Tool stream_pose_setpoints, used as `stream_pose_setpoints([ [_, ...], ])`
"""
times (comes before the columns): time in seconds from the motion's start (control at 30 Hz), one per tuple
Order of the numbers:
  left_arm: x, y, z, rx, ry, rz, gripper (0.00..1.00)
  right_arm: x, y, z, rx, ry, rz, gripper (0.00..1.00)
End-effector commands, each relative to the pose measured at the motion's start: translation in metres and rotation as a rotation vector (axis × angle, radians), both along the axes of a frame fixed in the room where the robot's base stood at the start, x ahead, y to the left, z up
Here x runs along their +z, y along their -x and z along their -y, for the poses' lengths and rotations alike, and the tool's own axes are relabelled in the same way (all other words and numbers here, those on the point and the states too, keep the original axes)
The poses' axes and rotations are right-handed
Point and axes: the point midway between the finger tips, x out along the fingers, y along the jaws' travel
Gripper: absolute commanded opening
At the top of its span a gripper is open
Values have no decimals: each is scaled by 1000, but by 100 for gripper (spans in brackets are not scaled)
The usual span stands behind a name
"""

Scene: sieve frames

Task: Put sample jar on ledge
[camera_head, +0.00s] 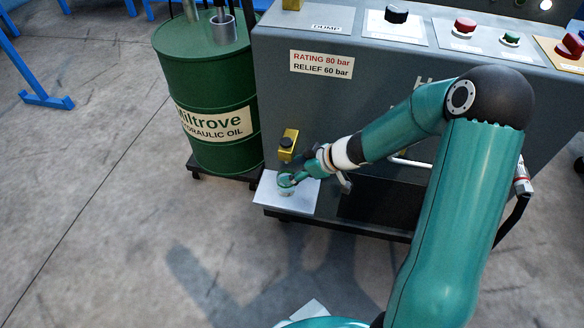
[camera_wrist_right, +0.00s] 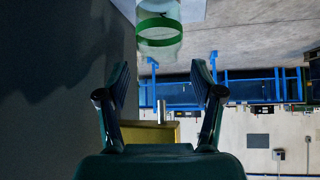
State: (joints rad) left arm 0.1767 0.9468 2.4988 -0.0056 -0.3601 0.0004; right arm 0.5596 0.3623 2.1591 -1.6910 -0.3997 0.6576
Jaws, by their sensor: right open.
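The sample jar (camera_head: 286,181), clear with a green band, stands on the white ledge (camera_head: 298,206) at the foot of the grey machine. In the right wrist view the jar (camera_wrist_right: 159,30) shows at the top, beyond my fingertips and not between them; its upper part is cut off by the frame edge. The pale ledge (camera_wrist_right: 192,10) shows behind it. My right gripper (camera_head: 308,172) is just to the right of the jar in the head view, and its two spread fingers (camera_wrist_right: 160,85) are open and empty. My left gripper is not in view.
A green oil drum (camera_head: 207,95) stands left of the ledge. A brass valve block (camera_head: 288,145) sits on the machine front (camera_head: 300,100) just above the ledge. Buttons and a knob line the machine's top. The concrete floor (camera_head: 110,220) at left is clear.

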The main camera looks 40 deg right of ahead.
Motion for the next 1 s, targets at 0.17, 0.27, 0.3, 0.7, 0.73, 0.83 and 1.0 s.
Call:
stream_pose_setpoints([
  [0.17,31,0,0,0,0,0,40,33,22,12,-4,1,0,67],
  [0.27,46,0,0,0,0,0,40,48,35,19,-4,-1,0,67],
  [0.3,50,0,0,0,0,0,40,53,40,22,-4,1,-1,67],
  [0.7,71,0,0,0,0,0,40,72,62,26,-6,-23,-4,67],
  [0.73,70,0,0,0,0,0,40,70,60,23,-11,-33,-6,67],
  [0.83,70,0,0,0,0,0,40,57,53,4,-38,-88,-25,67],
  [1.0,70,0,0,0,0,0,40,15,42,-58,-136,-231,-135,67],
])
